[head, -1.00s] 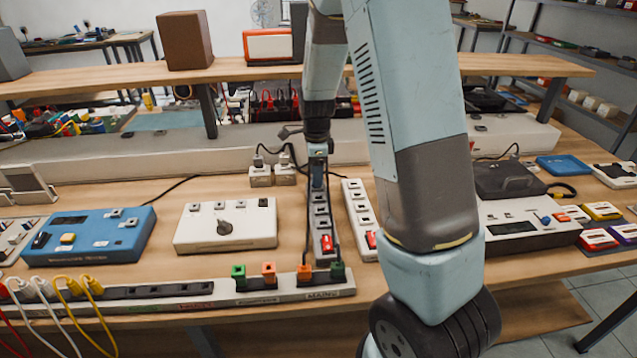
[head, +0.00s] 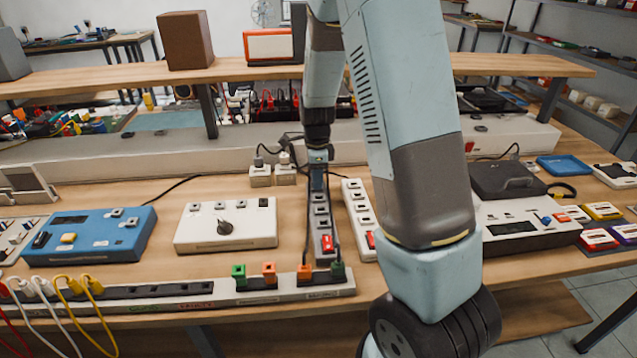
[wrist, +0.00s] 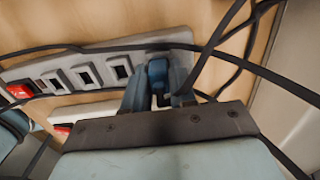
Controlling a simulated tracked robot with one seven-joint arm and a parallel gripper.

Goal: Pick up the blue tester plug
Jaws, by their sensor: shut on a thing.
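The blue tester plug (wrist: 158,74) shows in the wrist view at the far end of a grey power strip (wrist: 82,76). My gripper (wrist: 160,92) is shut on it, with one finger on each side. Whether the plug still sits in its socket I cannot tell. In the head view my gripper (head: 318,178) points down at the back end of the same strip (head: 322,222). The plug cannot be made out clearly there.
Dark cables (wrist: 225,55) cross close to my gripper. A white strip (head: 358,207) lies to the right, and white adapters (head: 272,175) stand to the left. A white box with a knob (head: 226,226) lies further left. A long strip with coloured plugs (head: 170,302) runs along the front edge.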

